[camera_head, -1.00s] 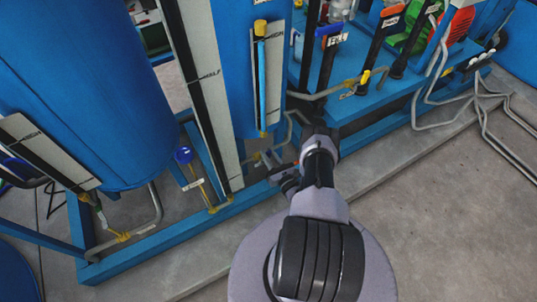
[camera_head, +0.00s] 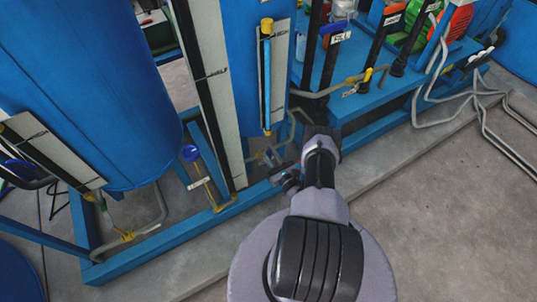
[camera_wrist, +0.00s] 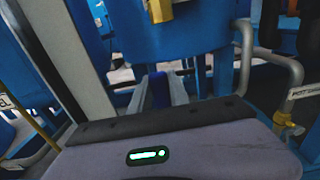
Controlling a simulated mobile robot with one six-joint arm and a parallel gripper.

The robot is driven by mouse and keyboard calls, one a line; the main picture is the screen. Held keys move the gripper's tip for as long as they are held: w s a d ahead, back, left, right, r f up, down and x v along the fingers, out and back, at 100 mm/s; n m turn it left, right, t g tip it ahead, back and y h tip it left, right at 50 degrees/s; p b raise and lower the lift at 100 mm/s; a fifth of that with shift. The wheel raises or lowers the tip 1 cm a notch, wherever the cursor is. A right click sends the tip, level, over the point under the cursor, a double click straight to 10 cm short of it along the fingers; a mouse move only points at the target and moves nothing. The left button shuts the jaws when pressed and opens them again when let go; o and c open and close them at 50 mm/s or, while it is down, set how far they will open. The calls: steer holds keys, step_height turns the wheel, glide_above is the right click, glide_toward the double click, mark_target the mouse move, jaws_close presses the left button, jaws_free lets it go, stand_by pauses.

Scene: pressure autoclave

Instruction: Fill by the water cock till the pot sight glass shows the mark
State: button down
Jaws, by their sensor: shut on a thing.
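A sight glass (camera_head: 266,80) with yellow end fittings and a blue-filled tube stands on a white plate on the middle blue vessel (camera_head: 238,60). In the wrist view my gripper (camera_wrist: 160,85) is shut on a small dark blue part (camera_wrist: 159,91), which looks like a cock handle.
A blue-knobbed valve (camera_head: 190,153) stands left of my gripper, by a large blue tank (camera_head: 95,90). Levers with labels, one blue-topped (camera_head: 333,28), stand at the back right. Grey pipes (camera_head: 435,110) lie right. Floor at front right (camera_head: 450,220) is clear.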

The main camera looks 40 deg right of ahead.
steer(key=c, duration=1.2)
jaws_free()
steer(key=shift+w+a, duration=0.1)
steer(key=shift+c, duration=0.2)
steer(key=p+v, duration=0.3)
steer(key=v, duration=1.4)
steer(key=shift+s, duration=0.25)
